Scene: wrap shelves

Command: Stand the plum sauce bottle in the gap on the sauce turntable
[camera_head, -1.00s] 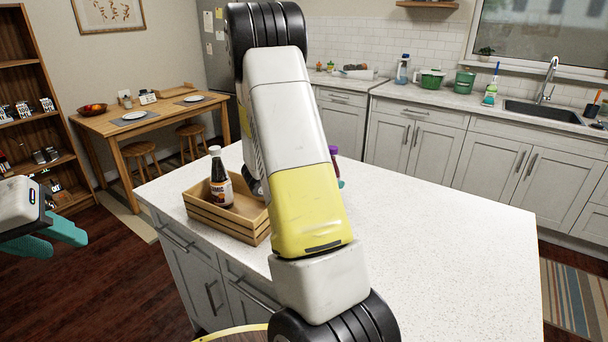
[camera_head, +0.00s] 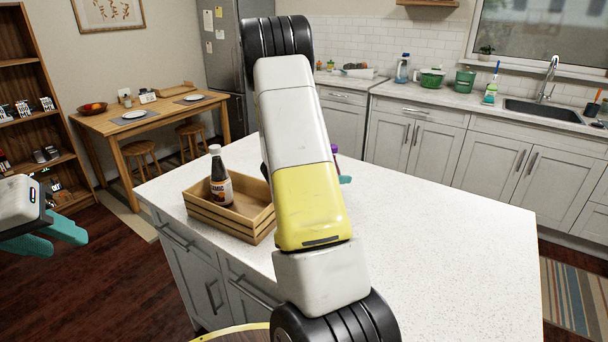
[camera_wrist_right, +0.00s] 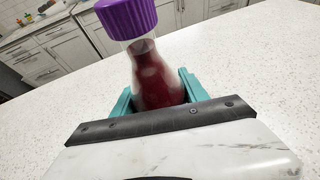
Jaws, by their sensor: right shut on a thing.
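A bottle of dark red sauce with a purple cap, the plum sauce bottle (camera_wrist_right: 155,80), stands between the teal fingers of my right gripper (camera_wrist_right: 160,95) in the right wrist view. The gripper is shut on it below the neck. In the head view my right arm hides most of both; the purple cap (camera_head: 334,149) and a teal fingertip (camera_head: 345,179) show past its right side, over the island. My left gripper (camera_head: 48,238) is at the left edge, open and empty, away from the island. I see no turntable in these views.
A wooden crate (camera_head: 228,222) holding a dark sauce bottle with a white cap (camera_head: 220,178) sits on the island's left part. The white island top (camera_head: 450,240) is clear on the right. A dining table (camera_head: 150,113) and shelf unit (camera_head: 35,90) stand behind left.

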